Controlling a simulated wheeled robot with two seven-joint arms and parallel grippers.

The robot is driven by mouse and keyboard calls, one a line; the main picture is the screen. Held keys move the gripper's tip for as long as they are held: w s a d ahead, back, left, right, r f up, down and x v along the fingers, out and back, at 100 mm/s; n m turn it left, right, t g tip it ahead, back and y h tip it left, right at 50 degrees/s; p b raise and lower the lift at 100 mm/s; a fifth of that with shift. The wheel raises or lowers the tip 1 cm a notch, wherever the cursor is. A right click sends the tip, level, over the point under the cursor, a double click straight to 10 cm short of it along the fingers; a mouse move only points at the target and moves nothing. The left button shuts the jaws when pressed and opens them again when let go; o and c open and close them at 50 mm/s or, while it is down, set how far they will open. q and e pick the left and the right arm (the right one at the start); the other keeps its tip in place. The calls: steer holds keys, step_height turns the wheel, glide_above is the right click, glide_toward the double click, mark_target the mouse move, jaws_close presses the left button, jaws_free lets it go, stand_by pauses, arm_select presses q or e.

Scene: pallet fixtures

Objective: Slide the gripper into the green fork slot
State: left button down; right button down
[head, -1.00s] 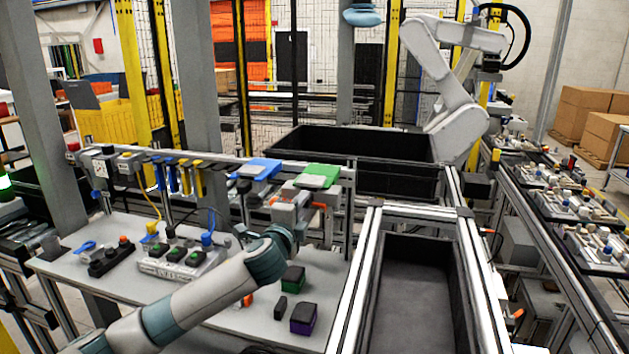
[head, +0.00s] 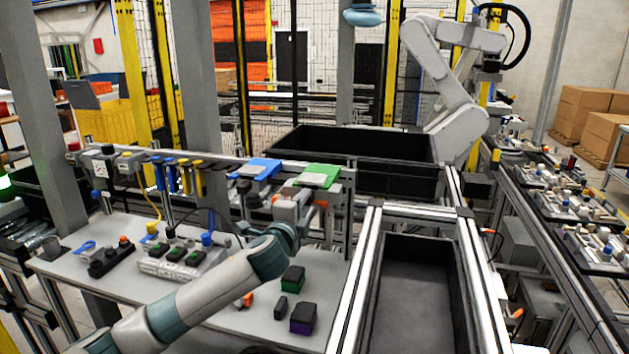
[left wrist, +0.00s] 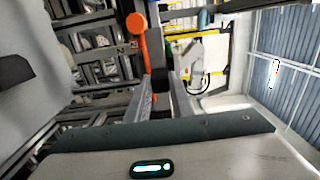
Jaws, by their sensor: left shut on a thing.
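The green fork slot shows as a green-topped holder (head: 322,174) at the right end of the rack rail. My left gripper (head: 296,212) is just below and in front of it, at the end of the arm from the left. In the left wrist view my left gripper (left wrist: 160,98) is shut on a dark piece (left wrist: 161,77), which appears to be part of the gripper tool. Its full shape is hidden. An orange round-ended part (left wrist: 137,24) shows beyond the fingers. Whether the tool touches the slot cannot be told. My right gripper is not in view.
A blue-topped holder (head: 256,169) is left of the green one. Black bins (head: 345,145) stand behind and to the right.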

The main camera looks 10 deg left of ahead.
arm_select(q)
steer(key=shift+w+r, duration=0.15)
steer(key=shift+w, duration=0.55)
stand_by(0.5)
stand_by(0.7)
steer(key=c, duration=1.5)
jaws_free()
steer(key=shift+f, duration=0.3)
steer(key=s+b, duration=0.2)
steer(key=s, duration=0.6)
steer(key=s+b, duration=0.3)
steer(key=s, duration=0.6)
steer(key=shift+s+a+r, duration=0.1)
steer(key=shift+s+a, duration=0.1)
steer(key=shift+s, duration=0.1)
